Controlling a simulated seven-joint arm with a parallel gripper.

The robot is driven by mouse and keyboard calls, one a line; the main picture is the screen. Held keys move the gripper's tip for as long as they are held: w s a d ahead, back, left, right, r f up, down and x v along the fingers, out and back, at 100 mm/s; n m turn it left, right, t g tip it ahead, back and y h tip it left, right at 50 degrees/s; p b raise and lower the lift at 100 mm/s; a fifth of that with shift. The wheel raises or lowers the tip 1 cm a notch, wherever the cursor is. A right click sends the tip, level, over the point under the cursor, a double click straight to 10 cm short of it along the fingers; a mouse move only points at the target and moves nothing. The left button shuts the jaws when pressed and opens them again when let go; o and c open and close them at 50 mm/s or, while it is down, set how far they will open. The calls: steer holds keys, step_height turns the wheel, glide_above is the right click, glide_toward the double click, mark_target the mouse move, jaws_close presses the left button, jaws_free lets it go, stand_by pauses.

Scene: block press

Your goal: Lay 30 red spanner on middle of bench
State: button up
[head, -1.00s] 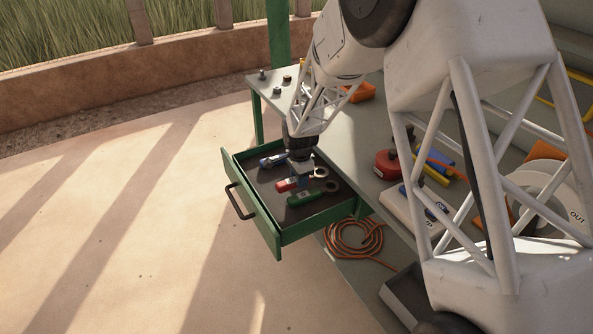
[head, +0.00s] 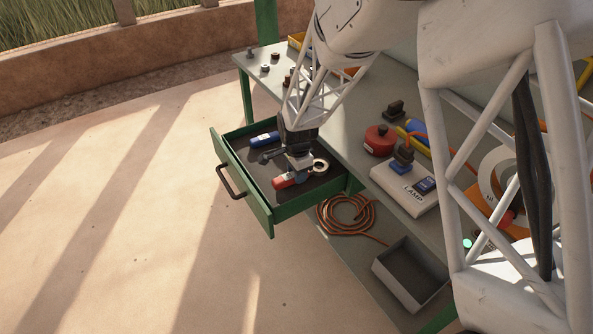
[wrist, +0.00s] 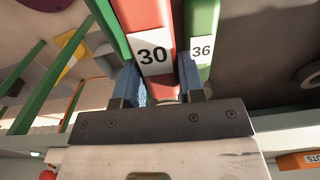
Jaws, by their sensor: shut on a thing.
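My gripper (head: 297,170) is over the open drawer and is shut on the red spanner (head: 288,181). In the wrist view the red spanner (wrist: 151,50), marked 30, sits between the blue fingers (wrist: 161,88). The blue spanner (head: 265,140) lies farther back in the drawer. The bench (head: 352,118) stands right of the drawer.
The drawer (head: 262,213) stands pulled out, its walls around my gripper. On the bench are a red round tin (head: 379,139), a white LAMP box (head: 409,190) and several small knobs at the far end. An orange cable coil (head: 345,213) and a grey tray (head: 410,272) lie below.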

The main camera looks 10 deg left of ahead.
mark_target(346, 109)
stand_by(0.5)
steer(key=shift+n, duration=0.7)
steer(key=w+d+r, duration=0.1)
steer(key=r, duration=0.1)
steer(key=w+d+r, duration=0.1)
steer(key=w+r, duration=0.1)
steer(key=w+d+r, duration=0.1)
steer(key=r, duration=0.1)
steer(key=shift+w+d+r, duration=0.1)
steer(key=shift+w+r, duration=0.05)
steer(key=shift+r, duration=0.05)
steer(key=w+d+r+n, duration=0.3)
steer(key=w+d+r, duration=0.35)
steer(key=d, duration=0.35)
steer(key=w+d+r+n, duration=0.2)
steer(key=w+d+r, duration=0.4)
steer(key=d, duration=0.4)
steer(key=w+d+r+n, duration=0.3)
steer(key=w+d+r, duration=0.2)
steer(key=w+d, duration=0.4)
steer(key=s+a+f+m, duration=0.2)
steer(key=a+f+m, duration=0.1)
steer(key=a, duration=0.3)
steer(key=s+a+f+m, duration=0.2)
steer(key=a+f+m, duration=0.1)
steer(key=a+f, duration=0.3)
steer(key=s+a+f+m, duration=0.2)
steer(key=a+f, duration=0.3)
steer(key=shift+a+m, duration=0.4)
